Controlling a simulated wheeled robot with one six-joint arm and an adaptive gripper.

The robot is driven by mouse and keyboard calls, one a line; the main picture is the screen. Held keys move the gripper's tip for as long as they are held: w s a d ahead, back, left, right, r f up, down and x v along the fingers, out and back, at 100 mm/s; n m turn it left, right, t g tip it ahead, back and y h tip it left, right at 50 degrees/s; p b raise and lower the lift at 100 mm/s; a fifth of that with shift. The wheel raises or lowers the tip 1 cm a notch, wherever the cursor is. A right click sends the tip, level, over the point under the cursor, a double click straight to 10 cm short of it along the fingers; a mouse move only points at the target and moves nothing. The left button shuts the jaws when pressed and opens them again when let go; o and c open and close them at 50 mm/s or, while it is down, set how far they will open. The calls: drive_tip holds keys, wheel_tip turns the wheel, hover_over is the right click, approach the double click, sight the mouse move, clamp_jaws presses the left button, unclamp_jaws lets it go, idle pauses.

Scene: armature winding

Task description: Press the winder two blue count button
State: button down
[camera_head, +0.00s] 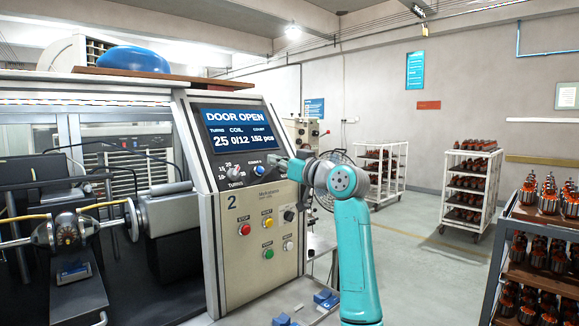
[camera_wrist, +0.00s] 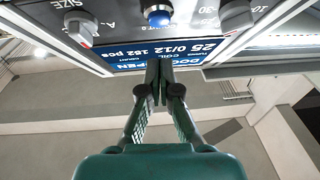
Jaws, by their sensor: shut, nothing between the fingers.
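Winder two (camera_head: 230,240) has a "2" on its cream front panel. Its screen (camera_head: 238,135) reads DOOR OPEN, 25, 0/12 and 152 pcs. The blue count button (camera_head: 259,170) sits below the screen, between a dial and my gripper. In the wrist view, which shows the panel upside down, the blue button (camera_wrist: 158,16) is at the top middle, beyond my fingertips. My gripper (camera_wrist: 159,65) is shut and empty, with its tips in front of the screen's edge. In the head view my gripper (camera_head: 276,164) is just right of the button; contact is not visible.
A turns dial (camera_head: 233,171) is left of the button. Red (camera_head: 245,230), yellow (camera_head: 267,221), green (camera_head: 268,253) and other controls are lower on the panel. White racks (camera_head: 470,188) of armatures stand at the back. A dark rack (camera_head: 497,245) is at right. Floor between is clear.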

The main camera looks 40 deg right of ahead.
sight(259, 166)
drive_tip(key=shift+w+a+f, duration=0.15)
drive_tip(key=shift+w+f, duration=1.1)
drive_tip(key=shift+w, duration=0.25)
